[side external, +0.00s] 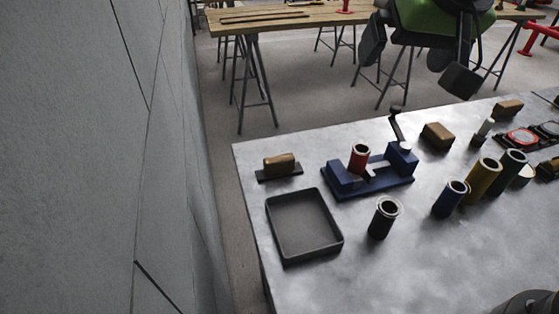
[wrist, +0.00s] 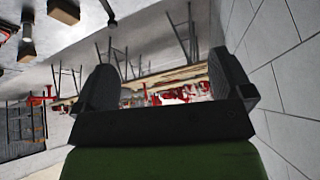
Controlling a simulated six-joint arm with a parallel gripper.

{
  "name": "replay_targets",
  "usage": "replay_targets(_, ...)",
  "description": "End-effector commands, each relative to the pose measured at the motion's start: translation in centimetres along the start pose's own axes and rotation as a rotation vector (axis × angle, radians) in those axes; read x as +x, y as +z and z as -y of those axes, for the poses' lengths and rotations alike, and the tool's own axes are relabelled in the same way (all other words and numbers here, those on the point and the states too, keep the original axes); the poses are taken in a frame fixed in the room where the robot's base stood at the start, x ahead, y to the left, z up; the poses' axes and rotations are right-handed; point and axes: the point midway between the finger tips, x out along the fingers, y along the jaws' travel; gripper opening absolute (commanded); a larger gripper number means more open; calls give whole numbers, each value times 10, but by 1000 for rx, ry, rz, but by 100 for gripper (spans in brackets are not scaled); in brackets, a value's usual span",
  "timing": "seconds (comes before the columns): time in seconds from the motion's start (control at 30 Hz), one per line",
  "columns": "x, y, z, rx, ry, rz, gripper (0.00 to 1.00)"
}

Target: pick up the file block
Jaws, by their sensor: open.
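A brown wooden block on a dark flat base (side external: 279,164), which looks like the file block, lies at the left back corner of the grey table, behind the tray. My gripper (side external: 418,62) is high at the top of the side view, well above and to the right of this block. Its dark fingers are apart with nothing between them. In the wrist view the open fingers (wrist: 163,85) frame only the distant background. I cannot make out the file block for certain in the wrist view.
An empty dark tray (side external: 303,226) sits in front of the block. A blue vise-like fixture (side external: 366,176) holding a red cylinder stands to its right. Dark, blue and yellow cylinders and wooden blocks (side external: 437,136) spread rightward. A grey wall (side external: 110,160) rises at left.

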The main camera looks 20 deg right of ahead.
Motion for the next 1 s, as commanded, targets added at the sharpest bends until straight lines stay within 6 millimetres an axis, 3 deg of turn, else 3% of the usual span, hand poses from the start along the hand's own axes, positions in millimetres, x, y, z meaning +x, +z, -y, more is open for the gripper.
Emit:
replay_targets(0.03,24,2,19,-35,6,4,98)
replay_targets(0.2,93,21,75,-123,1,-17,98)
replay_targets(0.4,148,56,117,-194,-23,-32,98)
replay_targets(0.6,171,70,129,-215,-34,-36,98)
replay_targets(0.83,203,69,130,-214,-33,-35,98)
replay_targets(1.0,213,68,130,-213,-34,-36,98)
